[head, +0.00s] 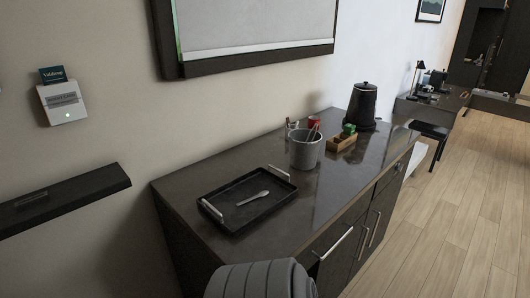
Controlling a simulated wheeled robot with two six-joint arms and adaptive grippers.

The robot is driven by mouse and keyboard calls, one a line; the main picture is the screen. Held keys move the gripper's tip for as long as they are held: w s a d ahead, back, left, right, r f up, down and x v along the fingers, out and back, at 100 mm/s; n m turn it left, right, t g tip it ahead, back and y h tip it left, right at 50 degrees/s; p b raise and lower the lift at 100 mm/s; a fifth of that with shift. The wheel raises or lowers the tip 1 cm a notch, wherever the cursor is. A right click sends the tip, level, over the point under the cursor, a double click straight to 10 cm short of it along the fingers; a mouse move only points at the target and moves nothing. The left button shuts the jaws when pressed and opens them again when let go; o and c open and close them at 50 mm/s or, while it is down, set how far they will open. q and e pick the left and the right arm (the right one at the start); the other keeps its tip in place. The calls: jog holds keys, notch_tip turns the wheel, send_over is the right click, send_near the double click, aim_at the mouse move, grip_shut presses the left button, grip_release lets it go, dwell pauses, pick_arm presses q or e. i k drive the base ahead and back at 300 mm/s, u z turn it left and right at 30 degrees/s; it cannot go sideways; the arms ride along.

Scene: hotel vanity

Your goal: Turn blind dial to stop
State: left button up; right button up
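No dial that I can make out clearly is in the head view. A small white wall unit (63,102) with a green light and a dark card standing in its top is on the wall at the left. A dark-framed pale panel (258,28) hangs above the counter; I cannot tell whether it is a mirror or a covered window. A small pale detail (398,168) sits on the cabinet front at the right, too small to identify. Neither of my grippers is in view.
The dark vanity counter (319,208) holds a black tray (231,224) with a spoon (253,198), a grey bucket (305,152), a wooden caddy (341,143) and a black kettle (363,106). A dark shelf (60,197) juts out at left. Open wooden floor (455,220) lies right.

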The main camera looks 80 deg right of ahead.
aim_at(399, 168)
jog(key=z, duration=0.45)
jog(key=i, duration=0.8)
jog(key=z, duration=1.6)
jog(key=k, duration=0.9)
jog(key=z, duration=1.85)
jog(key=i, duration=0.5)
